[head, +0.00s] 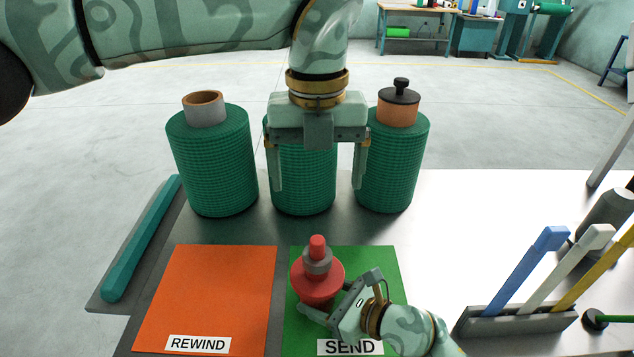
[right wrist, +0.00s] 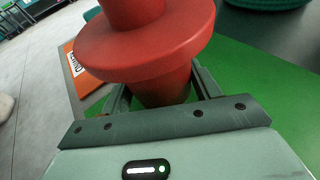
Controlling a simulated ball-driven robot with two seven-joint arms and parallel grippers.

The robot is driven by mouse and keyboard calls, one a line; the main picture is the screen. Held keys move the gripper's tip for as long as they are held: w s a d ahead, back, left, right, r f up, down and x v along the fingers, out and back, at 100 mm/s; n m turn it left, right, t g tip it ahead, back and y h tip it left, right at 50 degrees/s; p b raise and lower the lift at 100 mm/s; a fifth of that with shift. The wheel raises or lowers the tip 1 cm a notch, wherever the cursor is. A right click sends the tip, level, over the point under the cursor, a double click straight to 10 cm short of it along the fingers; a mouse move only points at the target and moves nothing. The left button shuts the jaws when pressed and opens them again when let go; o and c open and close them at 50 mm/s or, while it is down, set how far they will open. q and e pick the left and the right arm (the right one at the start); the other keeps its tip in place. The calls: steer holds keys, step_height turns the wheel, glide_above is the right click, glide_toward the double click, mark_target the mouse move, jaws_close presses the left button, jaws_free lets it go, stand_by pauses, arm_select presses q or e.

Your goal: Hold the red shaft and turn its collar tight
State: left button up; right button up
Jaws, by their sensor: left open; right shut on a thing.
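The red shaft (head: 318,284) stands upright over the green SEND mat (head: 373,262), with a wide red flange and a narrower red top. Its grey collar (head: 317,262) sits around the shaft just above the flange. My right gripper (head: 322,303) is shut on the shaft below the flange. The right wrist view shows the shaft (right wrist: 162,90) between its fingers (right wrist: 163,92); the collar is out of that view. My left gripper (head: 318,186) is open and empty, pointing down behind and above the shaft, in front of the middle netting roll (head: 305,180).
Green netting rolls stand left (head: 212,165) and right (head: 395,170) of the middle one. The orange REWIND mat (head: 215,295) lies left of the SEND mat. A teal bar (head: 142,240) lies at the left edge. A rack (head: 520,321) with coloured sticks stands right.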

steer(key=o, duration=1.4)
steer(key=shift+c, duration=0.2)
